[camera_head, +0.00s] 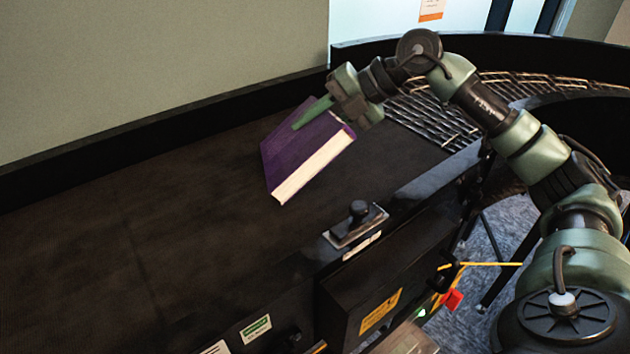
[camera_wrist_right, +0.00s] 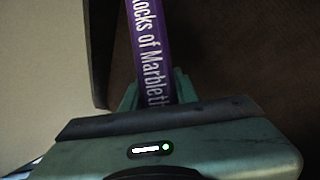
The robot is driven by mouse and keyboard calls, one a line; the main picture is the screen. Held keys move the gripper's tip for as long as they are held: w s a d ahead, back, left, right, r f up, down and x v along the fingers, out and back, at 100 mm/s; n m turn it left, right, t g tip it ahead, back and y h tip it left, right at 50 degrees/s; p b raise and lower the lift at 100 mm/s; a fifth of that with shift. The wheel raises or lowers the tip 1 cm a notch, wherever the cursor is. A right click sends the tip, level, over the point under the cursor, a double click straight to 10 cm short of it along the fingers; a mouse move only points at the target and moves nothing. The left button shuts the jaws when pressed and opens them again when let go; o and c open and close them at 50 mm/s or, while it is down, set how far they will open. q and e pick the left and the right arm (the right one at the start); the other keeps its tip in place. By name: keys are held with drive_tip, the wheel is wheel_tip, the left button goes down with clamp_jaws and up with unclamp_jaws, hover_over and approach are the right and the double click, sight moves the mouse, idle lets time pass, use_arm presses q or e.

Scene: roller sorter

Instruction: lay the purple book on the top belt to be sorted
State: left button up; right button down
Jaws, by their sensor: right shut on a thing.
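The purple book (camera_head: 302,150) is tilted over the black top belt (camera_head: 110,240), with its white page edges facing the lower right. I cannot tell whether its lower edge touches the belt. My right gripper (camera_head: 318,110) is shut on the book at its upper end. In the right wrist view the purple spine (camera_wrist_right: 154,50) with white lettering stands between the fingers (camera_wrist_right: 155,95). My left gripper is not in view.
A black side wall (camera_head: 170,125) runs along the belt's far side. A roller curve (camera_head: 440,115) joins at the right. A small black knob on a plate (camera_head: 357,220) sits on the near edge. The belt's left part is clear.

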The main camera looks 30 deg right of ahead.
drive_tip(key=c, duration=1.2)
unclamp_jaws()
drive_tip(key=shift+c, duration=0.2)
drive_tip(key=shift+r, duration=0.1)
drive_tip(key=p+v, duration=0.1)
drive_tip(key=v, duration=0.7)
wheel_tip(320, 180, up, 8)
drive_tip(key=s+d+p, duration=0.1)
drive_tip(key=p, duration=0.5)
drive_tip(key=shift+s+d, duration=0.2)
drive_tip(key=shift+d, duration=0.2)
